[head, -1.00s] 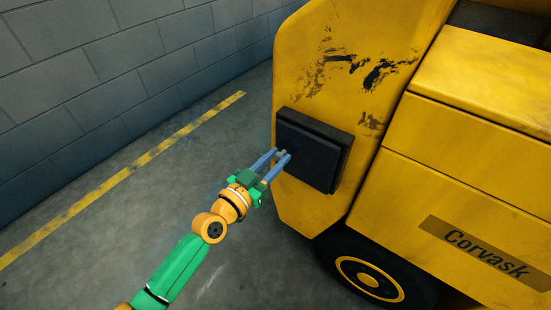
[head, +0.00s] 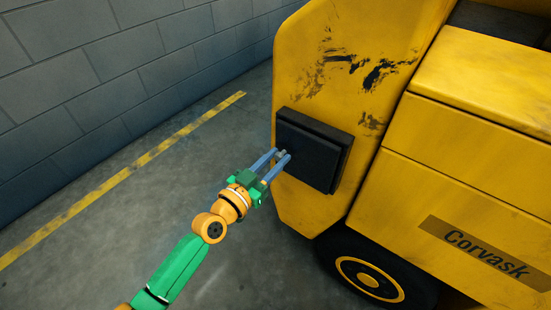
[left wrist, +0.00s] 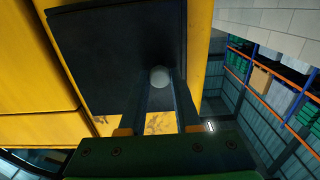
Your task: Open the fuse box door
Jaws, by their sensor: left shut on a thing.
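The fuse box (head: 313,148) is a black box on the yellow vehicle's end face, and its door looks closed. In the left wrist view the dark door (left wrist: 115,50) fills the upper middle, with a round pale knob (left wrist: 160,77) on it. My left gripper (head: 281,154) is at the door's left part, its two blue fingers shut on the knob. In the left wrist view the gripper's fingers (left wrist: 161,88) reach up to either side of the knob. My right gripper is not in view.
The yellow vehicle (head: 470,140) with a "Corvask" label fills the right side, its wheel (head: 370,280) below the box. A grey block wall (head: 110,70) stands at the left. Floor with a yellow line (head: 130,168) lies clear between. Shelving (left wrist: 270,85) shows in the left wrist view.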

